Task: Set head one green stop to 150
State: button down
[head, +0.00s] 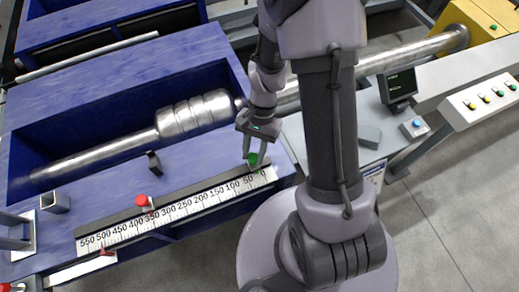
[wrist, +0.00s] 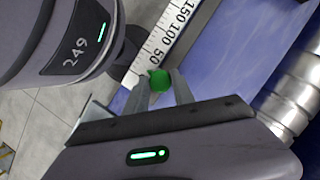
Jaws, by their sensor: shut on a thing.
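The green stop (head: 252,158) has a round green knob and sits on the dark rail along the white scale (head: 180,210). It stands near the low end, close to the 50 label; the exact reading cannot be told. My gripper (head: 252,150) reaches down from above and is shut on the knob. In the wrist view the green knob (wrist: 159,80) lies between the two fingertips of my gripper (wrist: 157,88), beside the scale (wrist: 160,42) just past the 50 mark. The fingers partly hide the stop's base.
A red-knobbed stop (head: 142,201) stands on the same rail near 350. A red pointer (head: 103,251) lies by the scale's high end. A metal roll (head: 195,115) lies in the blue trough behind. The rail between the green and red stops looks clear.

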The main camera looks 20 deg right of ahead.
jog(key=b, duration=0.1)
send_over(212, 179)
jog(key=shift+d, duration=0.15)
jog(key=c, duration=1.3)
grip_release()
jog(key=shift+o, duration=1.1)
jog(key=shift+a, duration=0.2)
jog(key=shift+d, duration=0.1)
jog(key=p+v, duration=0.6)
jog(key=v, duration=1.1)
jog(key=shift+r, duration=0.25)
